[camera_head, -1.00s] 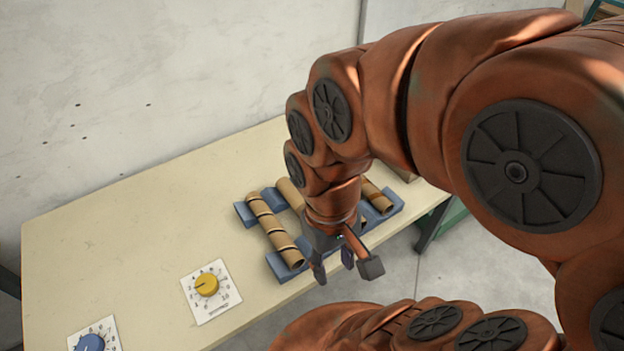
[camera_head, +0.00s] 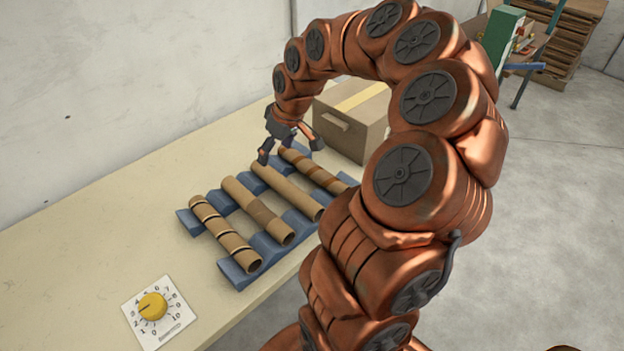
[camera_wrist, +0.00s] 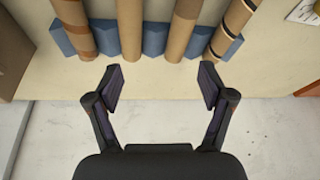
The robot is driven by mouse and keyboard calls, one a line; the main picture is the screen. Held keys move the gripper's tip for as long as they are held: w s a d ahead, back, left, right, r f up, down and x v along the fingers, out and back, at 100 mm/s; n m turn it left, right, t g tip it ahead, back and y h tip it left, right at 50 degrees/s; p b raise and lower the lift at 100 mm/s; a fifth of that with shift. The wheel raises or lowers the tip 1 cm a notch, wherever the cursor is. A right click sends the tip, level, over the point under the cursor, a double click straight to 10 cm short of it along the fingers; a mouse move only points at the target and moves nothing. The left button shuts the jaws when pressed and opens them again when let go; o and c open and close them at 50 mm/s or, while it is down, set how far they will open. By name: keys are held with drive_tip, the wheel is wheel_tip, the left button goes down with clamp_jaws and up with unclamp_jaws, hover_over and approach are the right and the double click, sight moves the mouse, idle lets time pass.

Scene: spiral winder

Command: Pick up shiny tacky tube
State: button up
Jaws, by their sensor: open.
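Several brown cardboard tubes lie side by side on blue racks. In the head view the leftmost tube (camera_head: 224,236) has black bands, the second tube (camera_head: 257,211) has darker brown sections, the third tube (camera_head: 286,190) looks plain, and the far-right tube (camera_head: 318,170) has brown bands. I cannot tell which is the shiny tacky one. My gripper (camera_head: 291,148) is open and empty, above the far ends of the right-hand tubes. In the wrist view, the gripper (camera_wrist: 162,78) points toward the tube ends; the plain tube (camera_wrist: 130,28) and sectioned tube (camera_wrist: 181,30) lie beyond the fingers.
The blue rack (camera_head: 240,273) stands on a cream table (camera_head: 90,240). A cardboard box (camera_head: 352,118) stands right of the tubes. A yellow dial (camera_head: 152,306) is at the front left. The table's left side is clear.

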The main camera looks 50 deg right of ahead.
drive_tip(key=m+t+h+b, duration=0.1)
drive_tip(key=m+b, duration=0.1)
drive_tip(key=b, duration=0.1)
hover_over(315, 166)
drive_tip(key=s, duration=0.2)
drive_tip(key=f, duration=1)
drive_tip(key=shift+s+d+f, duration=0.1)
drive_tip(key=shift+s+f, duration=0.05)
drive_tip(key=shift+s, duration=0.05)
drive_tip(key=shift+d+f+p, duration=0.25)
drive_tip(key=shift+p, duration=0.05)
drive_tip(key=shift+a+p+x, duration=0.15)
drive_tip(key=shift+p+x, duration=0.5)
drive_tip(key=shift+x, duration=1.2)
drive_tip(key=shift+a+p+x, duration=0.2)
drive_tip(key=shift+p+x, duration=0.45)
drive_tip(key=shift+x, duration=1.2)
drive_tip(key=c, duration=1.3)
